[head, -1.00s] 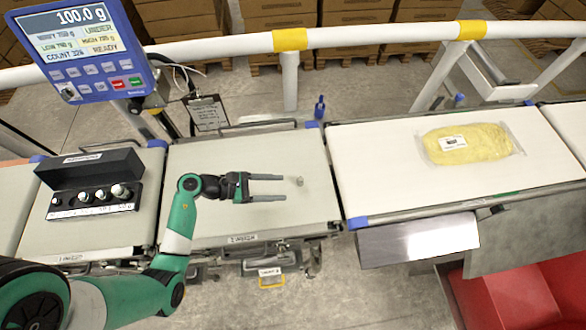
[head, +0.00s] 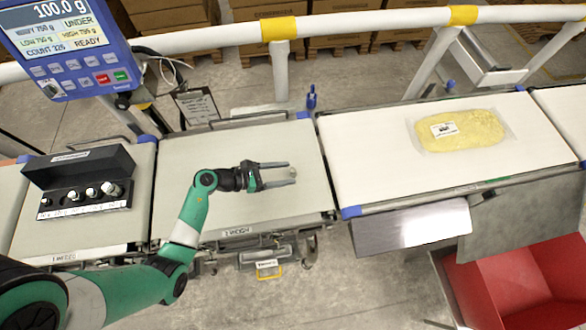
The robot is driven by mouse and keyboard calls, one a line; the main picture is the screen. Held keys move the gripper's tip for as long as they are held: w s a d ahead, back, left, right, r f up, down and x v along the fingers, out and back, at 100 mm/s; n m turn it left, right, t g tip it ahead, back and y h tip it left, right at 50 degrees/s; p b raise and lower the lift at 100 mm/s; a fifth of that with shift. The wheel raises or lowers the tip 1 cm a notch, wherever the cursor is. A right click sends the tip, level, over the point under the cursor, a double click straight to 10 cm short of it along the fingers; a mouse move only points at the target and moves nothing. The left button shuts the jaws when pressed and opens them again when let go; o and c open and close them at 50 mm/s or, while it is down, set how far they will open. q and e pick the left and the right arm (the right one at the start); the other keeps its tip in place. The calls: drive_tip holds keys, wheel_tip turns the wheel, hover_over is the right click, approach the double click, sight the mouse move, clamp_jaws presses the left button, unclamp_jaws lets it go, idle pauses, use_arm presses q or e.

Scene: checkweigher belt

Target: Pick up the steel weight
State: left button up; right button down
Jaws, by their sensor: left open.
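The small steel weight (head: 292,174) stands on the middle weighing belt (head: 230,215). My left gripper (head: 287,174) comes in from the left, low over this belt. Its two fingers are open and point right, with the weight between them near the fingertips. I cannot tell whether either finger touches the weight. My right gripper is not in the picture.
A black weight case (head: 78,172) with several weights lies open on the left belt. A display (head: 66,42) reads 100.0 g. A yellow bagged product (head: 462,130) lies on the right belt. A red bin (head: 520,285) stands at lower right.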

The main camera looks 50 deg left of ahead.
sight(291, 172)
use_arm(q)
drive_tip(key=x, duration=0.3)
drive_tip(key=shift+w+b, duration=0.25)
drive_tip(key=shift+b, duration=0.1)
drive_tip(key=shift+r, duration=0.1)
clamp_jaws()
